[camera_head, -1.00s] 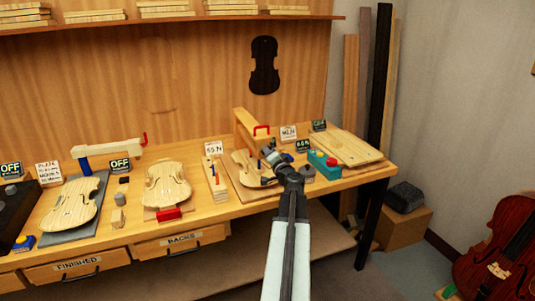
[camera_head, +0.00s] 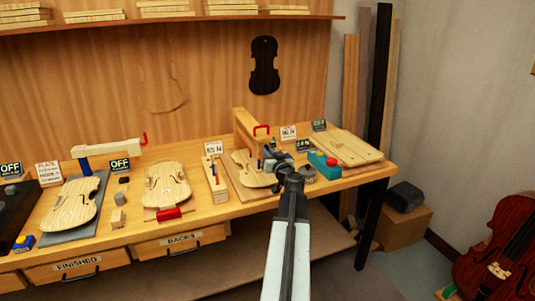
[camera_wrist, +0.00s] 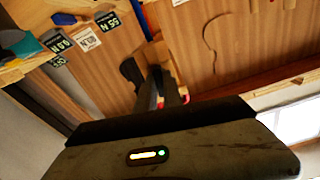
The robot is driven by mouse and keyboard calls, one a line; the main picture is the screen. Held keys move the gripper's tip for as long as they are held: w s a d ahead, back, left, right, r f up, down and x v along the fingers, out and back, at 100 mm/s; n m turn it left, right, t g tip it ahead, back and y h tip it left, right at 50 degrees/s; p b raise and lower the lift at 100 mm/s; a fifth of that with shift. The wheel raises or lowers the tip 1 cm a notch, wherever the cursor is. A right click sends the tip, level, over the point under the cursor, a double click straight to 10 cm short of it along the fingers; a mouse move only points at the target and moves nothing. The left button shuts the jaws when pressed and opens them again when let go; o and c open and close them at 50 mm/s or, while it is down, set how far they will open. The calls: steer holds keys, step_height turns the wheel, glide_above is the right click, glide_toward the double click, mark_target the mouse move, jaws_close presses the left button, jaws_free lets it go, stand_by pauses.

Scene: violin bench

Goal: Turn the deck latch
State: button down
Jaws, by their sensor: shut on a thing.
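My gripper (camera_head: 268,165) is low over the right-hand work station on the bench. It stands by a pale violin plate (camera_head: 248,171) on a wooden board and in front of a wooden arm with a red handle (camera_head: 262,129). In the wrist view its dark fingers (camera_wrist: 158,88) are close together, with small red parts near their tips. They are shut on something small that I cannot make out. I cannot pick out the deck latch with certainty; the gripper and wrist cover part of this station.
A teal and red box (camera_head: 324,164) stands right of the gripper. Left of it are a wooden block with upright pegs (camera_head: 214,180) and another violin plate (camera_head: 166,185). Small signs (camera_head: 288,132) stand behind.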

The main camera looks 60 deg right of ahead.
steer(key=shift+n, duration=0.8)
steer(key=c, duration=1.5)
jaws_free()
steer(key=shift+a, duration=0.1)
steer(key=v, duration=0.7)
steer(key=shift+s+a, duration=0.2)
